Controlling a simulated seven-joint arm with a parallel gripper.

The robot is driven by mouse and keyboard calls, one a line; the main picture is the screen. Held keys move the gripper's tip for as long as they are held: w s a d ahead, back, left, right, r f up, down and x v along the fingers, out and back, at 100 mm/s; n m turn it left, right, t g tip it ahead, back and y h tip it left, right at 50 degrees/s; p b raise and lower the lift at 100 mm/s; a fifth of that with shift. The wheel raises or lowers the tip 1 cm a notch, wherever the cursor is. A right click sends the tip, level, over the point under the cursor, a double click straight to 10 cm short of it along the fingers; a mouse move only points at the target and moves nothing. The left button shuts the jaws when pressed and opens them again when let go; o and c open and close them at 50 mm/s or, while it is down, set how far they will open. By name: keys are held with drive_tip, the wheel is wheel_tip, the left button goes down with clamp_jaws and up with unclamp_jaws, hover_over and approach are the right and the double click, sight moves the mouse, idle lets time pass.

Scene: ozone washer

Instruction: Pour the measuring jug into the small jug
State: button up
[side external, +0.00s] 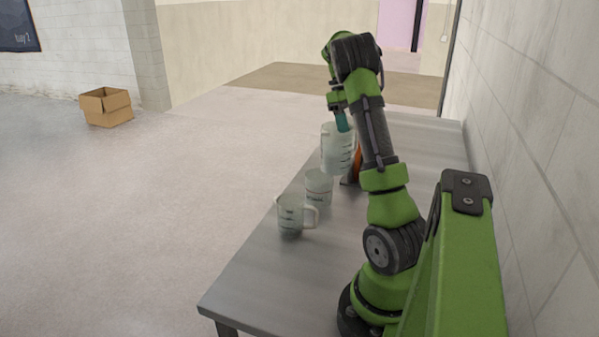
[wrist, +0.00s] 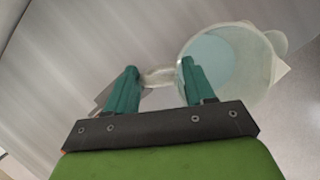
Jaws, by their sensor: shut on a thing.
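A large translucent measuring jug (side external: 334,152) with dark graduation marks is at the far part of the table, roughly upright. It also shows in the wrist view (wrist: 228,68), with pale blue contents inside. My gripper (side external: 343,121) is shut on its handle; in the wrist view its teal fingers (wrist: 157,82) stand either side of the handle. Two smaller translucent jugs stand upright nearer the camera: one (side external: 318,187) just in front of the held jug, one (side external: 291,215) with its handle to the right. I cannot tell which is the task's small jug, or the held jug's height.
The grey metal table (side external: 262,280) is clear at its near end. An orange and dark object (side external: 357,166) is partly hidden behind my arm, beside the held jug. A wall (side external: 535,150) runs along the table's right side. A cardboard box (side external: 106,107) sits on the floor.

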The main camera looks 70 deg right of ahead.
sight(326, 139)
drive_tip(key=shift+f, duration=1.6)
drive_tip(key=shift+w+a+r, duration=0.1)
drive_tip(key=shift+w+a+r+m+g+h, duration=0.15)
drive_tip(key=shift+w+a+r+g+h, duration=0.1)
drive_tip(key=shift+a+r+h, duration=0.2)
drive_tip(key=shift+w+a+r+m+g+h, duration=0.15)
drive_tip(key=shift+w+a+r+g+h, duration=0.15)
drive_tip(key=shift+r+h, duration=0.2)
drive_tip(key=shift+w+a+r+g+h, duration=0.1)
drive_tip(key=shift+w+a+g+h, duration=0.15)
drive_tip(key=shift+a+h, duration=0.2)
drive_tip(key=shift+w+a+r+g+h, duration=0.1)
drive_tip(key=shift+w+a+g+h, duration=0.1)
drive_tip(key=shift+a+h, duration=0.15)
drive_tip(key=shift+w+a+r+m+g+h, duration=0.2)
drive_tip(key=shift+w+a+r+g+h, duration=0.1)
drive_tip(key=shift+a+r+h, duration=0.15)
drive_tip(key=shift+w+a+r+m+g+h, duration=0.25)
drive_tip(key=shift+a+r, duration=0.1)
drive_tip(key=shift+a, duration=0.2)
drive_tip(key=shift+w+a+g+h, duration=0.3)
drive_tip(key=shift+a+h, duration=0.1)
drive_tip(key=shift+a, duration=0.1)
drive_tip(key=shift+w+a+g+h, duration=0.25)
drive_tip(key=shift+w+a+h, duration=0.1)
drive_tip(key=shift+a, duration=0.15)
